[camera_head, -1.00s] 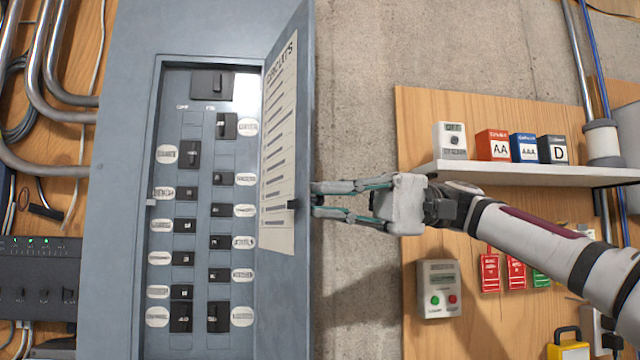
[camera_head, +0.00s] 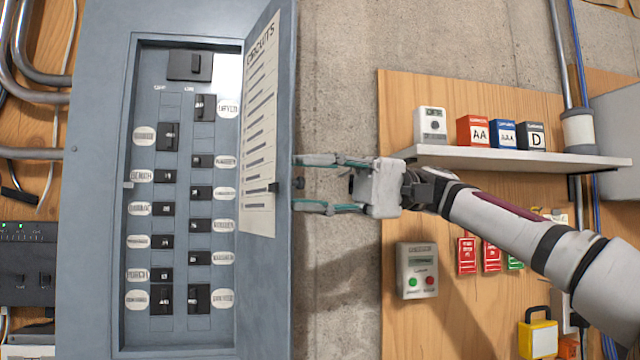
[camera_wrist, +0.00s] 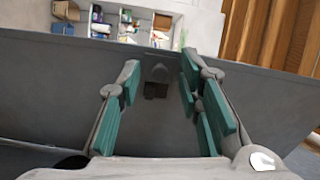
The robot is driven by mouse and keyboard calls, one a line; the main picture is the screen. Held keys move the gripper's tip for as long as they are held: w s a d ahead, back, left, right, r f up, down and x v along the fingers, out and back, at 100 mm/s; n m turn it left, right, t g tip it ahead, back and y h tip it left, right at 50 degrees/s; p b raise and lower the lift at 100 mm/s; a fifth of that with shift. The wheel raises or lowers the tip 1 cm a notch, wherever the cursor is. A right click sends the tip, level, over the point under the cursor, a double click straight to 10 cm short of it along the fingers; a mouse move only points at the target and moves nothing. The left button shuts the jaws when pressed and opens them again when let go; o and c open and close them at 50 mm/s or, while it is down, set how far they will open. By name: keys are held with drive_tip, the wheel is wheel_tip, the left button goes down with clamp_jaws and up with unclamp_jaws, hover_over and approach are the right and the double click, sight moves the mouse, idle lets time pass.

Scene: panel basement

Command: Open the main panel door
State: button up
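The grey main panel (camera_head: 95,200) fills the left half of the head view, with its breakers showing. Its door (camera_head: 265,290) is hinged on the right and stands swung outward, with a circuits list on its inner face. My gripper (camera_head: 298,184) is at the door's outer side, with its two fingers apart, one above and one below a small dark latch on the door. In the wrist view, the fingers (camera_wrist: 160,85) are spread, and the dark latch (camera_wrist: 156,78) sits between them on the door's face, apart from both fingers.
A white shelf (camera_head: 520,158) with small battery boxes is on the wooden board to the right, behind my arm. A grey button box (camera_head: 417,270) hangs below it. Bare concrete wall (camera_head: 335,80) lies between the door and board.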

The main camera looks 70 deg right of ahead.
drive_tip(key=v, duration=1.2)
idle(0.4)
